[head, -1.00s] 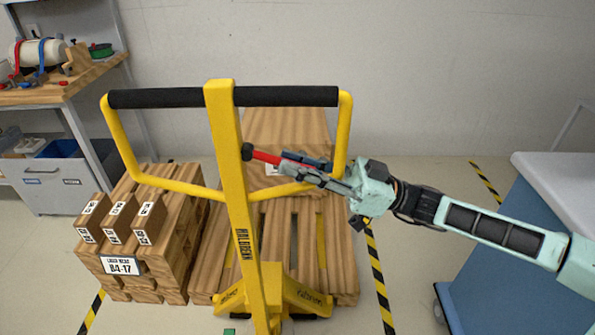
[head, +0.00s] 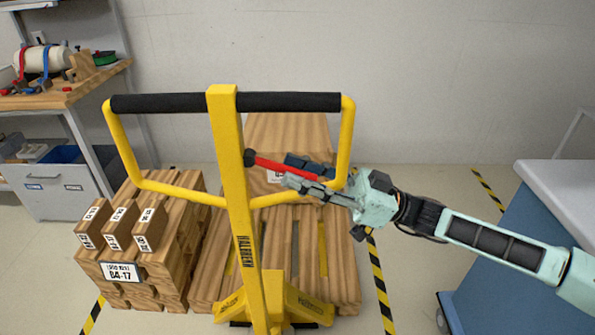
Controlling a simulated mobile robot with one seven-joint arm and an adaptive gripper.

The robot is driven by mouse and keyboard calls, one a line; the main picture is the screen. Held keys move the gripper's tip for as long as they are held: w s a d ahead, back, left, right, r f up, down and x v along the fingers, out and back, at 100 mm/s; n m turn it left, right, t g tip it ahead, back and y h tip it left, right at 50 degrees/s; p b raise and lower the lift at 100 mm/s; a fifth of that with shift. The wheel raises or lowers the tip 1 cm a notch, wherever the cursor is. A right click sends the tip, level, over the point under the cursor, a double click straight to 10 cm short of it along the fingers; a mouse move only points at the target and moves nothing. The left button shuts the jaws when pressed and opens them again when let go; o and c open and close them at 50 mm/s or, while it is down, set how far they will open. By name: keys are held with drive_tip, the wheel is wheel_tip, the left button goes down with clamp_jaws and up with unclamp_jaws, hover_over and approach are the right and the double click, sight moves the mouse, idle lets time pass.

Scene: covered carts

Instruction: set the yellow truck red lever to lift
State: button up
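The yellow truck (head: 243,190) stands in the middle of the head view, with an upright column and a looped handle with black grips. Its red lever (head: 284,168) sticks out to the right from a dark pivot on the column and slopes slightly down to the right. My gripper (head: 288,171) reaches in from the right, its fingers spread apart. One finger shows above the lever and one below, with the red bar visible between them. The lever's outer end is near the gripper's palm. I cannot tell whether either finger touches the lever.
A wooden pallet (head: 344,278) with a wooden box (head: 290,130) lies behind the truck. Stacked wood with small labelled blocks (head: 122,222) stands at left, near a workbench (head: 60,97). A blue cart with a pale top (head: 560,185) stands at right, below my arm.

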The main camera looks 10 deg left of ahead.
sight(344, 188)
drive_tip(key=v, duration=1.1)
drive_tip(key=shift+w+d+f, duration=0.1)
drive_tip(key=shift+w+d, duration=0.05)
drive_tip(key=shift+d, duration=0.1)
